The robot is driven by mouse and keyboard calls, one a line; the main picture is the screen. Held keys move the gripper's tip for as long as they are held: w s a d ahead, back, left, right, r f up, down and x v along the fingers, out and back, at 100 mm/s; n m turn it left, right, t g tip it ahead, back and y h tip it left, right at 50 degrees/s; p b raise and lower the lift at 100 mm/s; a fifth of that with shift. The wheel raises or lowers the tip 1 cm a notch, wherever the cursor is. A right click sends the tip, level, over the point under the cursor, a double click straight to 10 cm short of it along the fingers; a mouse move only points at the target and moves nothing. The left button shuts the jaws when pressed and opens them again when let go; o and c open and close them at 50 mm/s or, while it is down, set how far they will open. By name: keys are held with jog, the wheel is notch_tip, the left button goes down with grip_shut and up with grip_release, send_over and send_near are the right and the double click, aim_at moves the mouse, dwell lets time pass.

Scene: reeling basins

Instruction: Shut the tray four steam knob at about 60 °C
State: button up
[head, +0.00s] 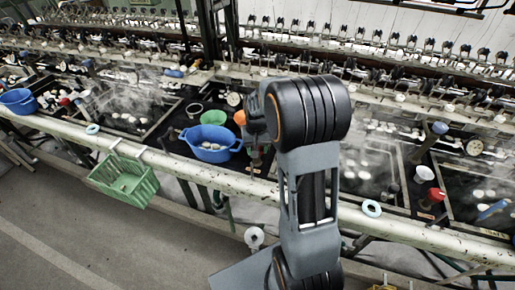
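My arm stands in the middle of the head view, its wrist bent over the basin bench. My gripper (257,155) points down at the bench just right of the blue bowl; its fingers are mostly hidden and I cannot tell their opening. A red knob (436,195) shows at the right basin, near a white cup. Another red knob (64,101) shows at the left. Round pale dials show at the back of the bench, one left of my wrist (234,99) and one at the right (475,147). Their readings and the tray numbers are too small to read.
A blue bowl (210,154) with pale cocoons sits on the bench, near a green bowl (197,108) and an orange cup (240,117). A green crate (124,190) hangs at the front rail (170,160). Steam rises from the basins. The floor at front left is clear.

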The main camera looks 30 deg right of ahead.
jog(key=shift+m, duration=1.1)
jog(key=o, duration=0.9)
notch_tip(320, 180, up, 14)
jog(key=shift+f, duration=0.1)
